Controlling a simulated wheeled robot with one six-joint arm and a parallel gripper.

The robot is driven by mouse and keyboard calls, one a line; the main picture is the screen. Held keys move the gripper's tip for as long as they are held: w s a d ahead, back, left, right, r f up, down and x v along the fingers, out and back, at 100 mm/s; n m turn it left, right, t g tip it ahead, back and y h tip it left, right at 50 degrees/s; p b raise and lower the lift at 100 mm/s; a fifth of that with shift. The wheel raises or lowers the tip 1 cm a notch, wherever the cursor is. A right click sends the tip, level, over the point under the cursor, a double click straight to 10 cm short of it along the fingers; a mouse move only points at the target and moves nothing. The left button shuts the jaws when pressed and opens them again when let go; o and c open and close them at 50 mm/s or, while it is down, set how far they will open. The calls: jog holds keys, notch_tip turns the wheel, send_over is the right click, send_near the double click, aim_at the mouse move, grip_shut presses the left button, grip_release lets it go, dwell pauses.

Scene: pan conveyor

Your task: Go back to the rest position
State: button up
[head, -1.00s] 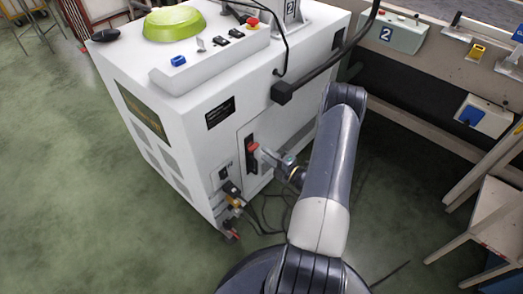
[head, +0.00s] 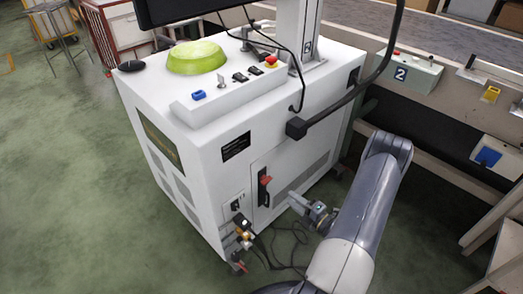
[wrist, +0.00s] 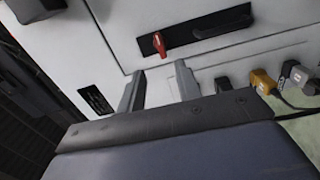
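My gripper (head: 304,205) is near the front panel of a white machine cabinet (head: 213,150), to the right of a red switch handle (head: 265,181) on a black plate. In the wrist view my gripper (wrist: 160,85) shows two grey fingers apart with nothing between them. The red handle (wrist: 158,44) lies beyond the fingertips there, apart from them. My arm reaches in from the lower right of the head view.
A green bowl-like object (head: 197,57) and a red button (head: 271,61) are on the cabinet top. Plugs and cables (head: 244,232) hang low at the cabinet. A bench with a box marked 2 (head: 407,73) stands right. Green floor is open at left.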

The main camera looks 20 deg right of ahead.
aim_at(269, 181)
jog(key=b+x, duration=0.1)
jog(key=x, duration=0.9)
jog(key=shift+w+b, duration=0.25)
jog(key=shift+b, duration=0.1)
jog(key=shift+a, duration=0.1)
jog(key=p+v, duration=0.2)
jog(key=v, duration=0.9)
jog(key=b+x, duration=0.2)
jog(key=x, duration=0.9)
jog(key=shift+w+a, duration=0.1)
jog(key=n+b, duration=0.1)
jog(key=n, duration=0.7)
jog(key=shift+r+b, duration=0.15)
jog(key=shift+b, duration=0.15)
jog(key=shift+n, duration=0.3)
